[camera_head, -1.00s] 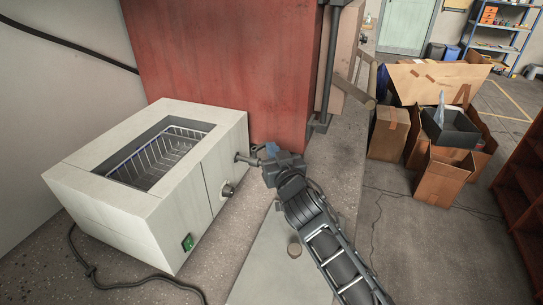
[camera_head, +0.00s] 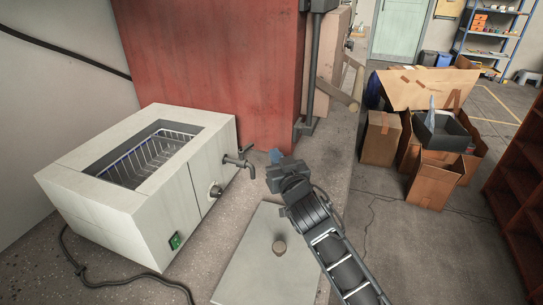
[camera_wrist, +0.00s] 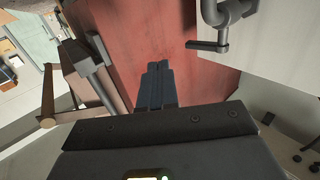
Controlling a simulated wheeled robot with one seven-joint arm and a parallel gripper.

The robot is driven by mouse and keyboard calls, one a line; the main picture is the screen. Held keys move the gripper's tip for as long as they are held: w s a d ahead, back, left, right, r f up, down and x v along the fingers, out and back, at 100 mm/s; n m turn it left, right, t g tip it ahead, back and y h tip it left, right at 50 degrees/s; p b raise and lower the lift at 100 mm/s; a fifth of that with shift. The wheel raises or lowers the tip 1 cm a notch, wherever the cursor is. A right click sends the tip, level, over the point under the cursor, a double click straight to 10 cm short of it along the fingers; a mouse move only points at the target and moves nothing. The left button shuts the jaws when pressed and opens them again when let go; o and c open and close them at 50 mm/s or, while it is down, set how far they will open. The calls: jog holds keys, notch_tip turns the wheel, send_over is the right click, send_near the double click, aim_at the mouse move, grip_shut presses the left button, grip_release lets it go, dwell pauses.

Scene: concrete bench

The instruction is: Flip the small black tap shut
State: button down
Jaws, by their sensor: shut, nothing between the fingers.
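A small black tap (camera_head: 241,162) sticks out of the right side of a pale, box-shaped bath (camera_head: 187,185). Its short lever (camera_head: 246,149) sits on top, above the downturned spout. The wrist view shows the tap (camera_wrist: 230,14) at the upper right, with a dark flat lever (camera_wrist: 207,46) pointing left. My gripper (camera_head: 275,156) is shut and empty, just right of the tap, with a clear gap between them. Its closed fingers (camera_wrist: 158,75) show in the middle of the wrist view, left of and below the lever.
A round knob (camera_head: 216,190) and a green switch (camera_head: 175,240) sit on the bath's side. A flat grey lid (camera_head: 246,258) with a knob lies in front. A red panel (camera_head: 215,70) stands behind. Cardboard boxes (camera_head: 433,178) stand on the floor to the right.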

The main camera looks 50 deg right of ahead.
jog(key=s, duration=0.8)
jog(key=shift+s, duration=0.25)
